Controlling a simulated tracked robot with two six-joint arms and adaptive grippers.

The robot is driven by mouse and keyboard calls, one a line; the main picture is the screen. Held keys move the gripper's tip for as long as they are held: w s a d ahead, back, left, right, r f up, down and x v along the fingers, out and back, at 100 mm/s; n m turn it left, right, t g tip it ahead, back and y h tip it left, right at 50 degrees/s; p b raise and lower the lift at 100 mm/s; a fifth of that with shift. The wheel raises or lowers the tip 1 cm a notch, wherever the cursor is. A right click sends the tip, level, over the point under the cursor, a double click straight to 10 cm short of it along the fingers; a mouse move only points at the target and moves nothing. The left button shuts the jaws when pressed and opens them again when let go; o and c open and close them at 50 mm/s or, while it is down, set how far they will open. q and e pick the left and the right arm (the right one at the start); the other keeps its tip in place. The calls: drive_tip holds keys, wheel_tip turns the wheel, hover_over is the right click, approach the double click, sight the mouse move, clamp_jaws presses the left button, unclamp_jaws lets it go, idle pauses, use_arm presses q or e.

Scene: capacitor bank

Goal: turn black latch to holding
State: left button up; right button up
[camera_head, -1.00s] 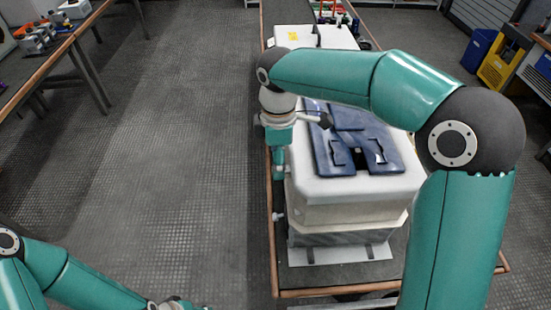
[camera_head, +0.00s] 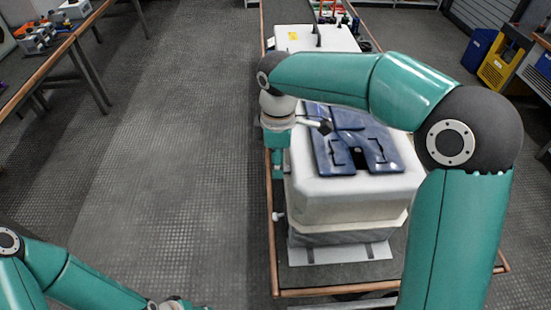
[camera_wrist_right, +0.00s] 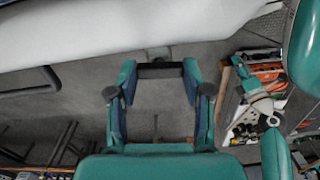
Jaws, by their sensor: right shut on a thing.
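The black latch (camera_wrist_right: 160,70) shows in the right wrist view as a short dark bar between my right fingertips. A grey stub (camera_wrist_right: 157,53) is just above it, towards the white housing (camera_wrist_right: 100,30). My right gripper (camera_wrist_right: 160,80) is shut on the latch, one finger at each end. In the head view my right gripper (camera_head: 277,165) points down beside the left wall of the white housing (camera_head: 350,203), and the latch cannot be made out there. My left gripper (camera_head: 178,304) is at the bottom edge, mostly cut off; its fingers cannot be judged.
A glossy blue panel (camera_head: 350,140) lies on top of the housing. The housing stands on a long bench with a copper-coloured edge (camera_head: 335,292). A second white unit (camera_head: 335,38) stands behind it. The floor (camera_head: 180,150) left of the bench is clear.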

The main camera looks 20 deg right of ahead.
drive_tip(key=m, duration=0.3)
drive_tip(key=shift+w+m, duration=0.1)
drive_tip(key=shift+m, duration=0.2)
drive_tip(key=o, duration=1.2)
drive_tip(key=shift+c, duration=0.2)
drive_tip(key=shift+r, duration=3.95)
